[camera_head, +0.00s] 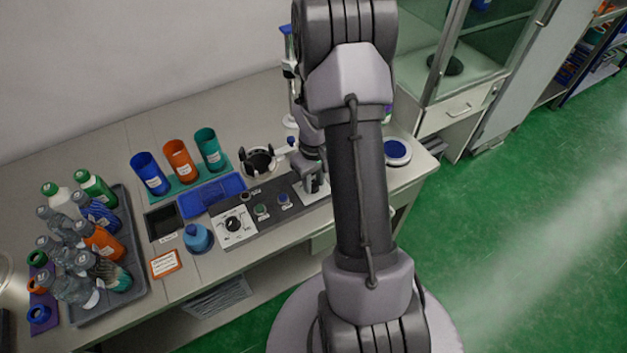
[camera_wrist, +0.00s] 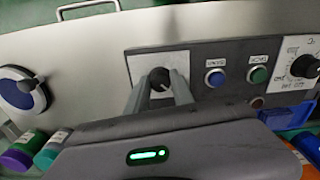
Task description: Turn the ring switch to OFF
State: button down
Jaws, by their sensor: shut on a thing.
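The ring switch (camera_wrist: 159,77) is a dark knob on a pale square plate at one end of the dark control panel (camera_wrist: 228,56). In the wrist view my gripper (camera_wrist: 160,92) has its two grey fingers on either side of this knob, shut on it. In the head view my gripper (camera_head: 313,186) is down at the right end of the panel (camera_head: 262,228), and the arm hides most of the switch there. I cannot read the switch's labels or its pointer position.
A blue button (camera_wrist: 215,77), a green button (camera_wrist: 259,74) and a marked dial (camera_wrist: 305,66) share the panel. In the head view, a bottle tray (camera_head: 131,276), coloured cups (camera_head: 180,160) and a blue tray (camera_head: 212,196) stand to the left. A round blue-and-white item (camera_head: 397,152) is at right.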

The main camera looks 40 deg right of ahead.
aim_at(313, 184)
jog(key=c, duration=1.1)
grip_release()
notch_tip(313, 184, up, 18)
jog(key=p, duration=0.5)
jog(key=shift+f+p, duration=0.25)
jog(key=shift+p, duration=0.15)
jog(key=s+a+r+m+t+b, duration=0.1)
jog(key=a+r+b, duration=0.15)
jog(key=a, duration=0.35)
jog(key=s+a+r+t+b, duration=0.1)
jog(key=s+a+r+t, duration=0.1)
jog(key=a+r, duration=0.3)
jog(key=s+a+r+m+t+b, duration=0.1)
jog(key=a+r+b, duration=0.1)
jog(key=a, duration=0.6)
jog(key=s+a+r+m+t+y+b, duration=0.1)
jog(key=s+a+y+b, duration=0.1)
jog(key=s+a, duration=0.6)
jog(key=shift+s+a+t, duration=0.2)
jog(key=shift+t, duration=0.2)
